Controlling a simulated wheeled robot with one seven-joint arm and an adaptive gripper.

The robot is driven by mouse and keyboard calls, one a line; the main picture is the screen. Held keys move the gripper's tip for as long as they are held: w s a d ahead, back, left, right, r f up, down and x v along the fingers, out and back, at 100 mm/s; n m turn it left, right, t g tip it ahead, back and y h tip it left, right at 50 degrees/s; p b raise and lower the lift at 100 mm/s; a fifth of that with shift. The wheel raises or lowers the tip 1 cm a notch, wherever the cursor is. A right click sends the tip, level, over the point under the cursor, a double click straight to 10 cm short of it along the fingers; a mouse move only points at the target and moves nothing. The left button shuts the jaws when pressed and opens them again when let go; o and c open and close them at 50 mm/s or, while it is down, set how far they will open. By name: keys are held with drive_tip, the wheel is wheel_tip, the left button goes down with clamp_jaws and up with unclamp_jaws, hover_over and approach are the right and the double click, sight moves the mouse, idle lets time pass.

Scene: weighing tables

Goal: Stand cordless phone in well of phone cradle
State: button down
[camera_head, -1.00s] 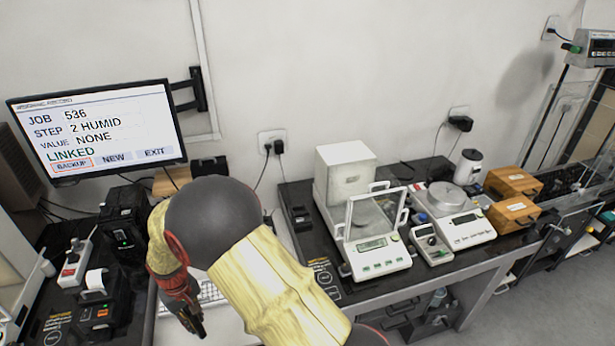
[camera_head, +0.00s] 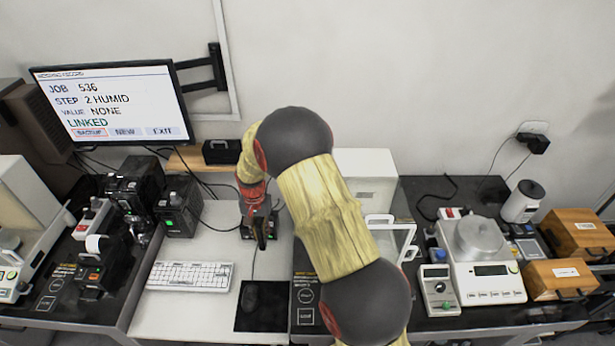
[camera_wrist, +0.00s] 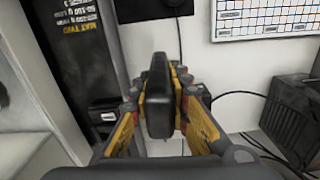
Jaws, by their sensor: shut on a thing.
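My gripper (camera_head: 260,236) hangs over the white desk, behind the mouse mat. In the wrist view my gripper (camera_wrist: 159,100) is shut on the black cordless phone (camera_wrist: 157,82), its yellow-plated fingers on both sides. The phone also shows in the head view as a narrow dark upright shape (camera_head: 262,233). A dark boxy thing (camera_head: 246,231) sits right by the fingertips in the head view; it may be the phone cradle, but my gripper partly covers it. I cannot make out its well or whether the phone touches it.
A keyboard (camera_head: 190,276) and a mouse (camera_head: 250,296) lie in front on the desk. A black device (camera_head: 179,208) with a green light stands to the left. Cables run between. The right table's black mat (camera_wrist: 78,40) borders the desk.

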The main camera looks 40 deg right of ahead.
drive_tip(key=w+d+r+m+p, duration=0.25)
drive_tip(key=d+m+p, duration=0.35)
drive_tip(key=d+m, duration=0.4)
drive_tip(key=w+d+r+m+p, duration=0.25)
drive_tip(key=d+m+p, duration=0.35)
drive_tip(key=d, duration=0.7)
drive_tip(key=shift+m, duration=0.6)
wheel_tip(320, 180, down, 6)
drive_tip(key=b, duration=0.3)
drive_tip(key=shift+w+a+r, duration=0.1)
drive_tip(key=shift+a, duration=0.05)
drive_tip(key=shift+b, duration=0.7)
drive_tip(key=shift+f+b, duration=1.15)
drive_tip(key=shift+f, duration=0.25)
idle(1.3)
drive_tip(key=c, duration=1.7)
unclamp_jaws()
drive_tip(key=o, duration=0.4)
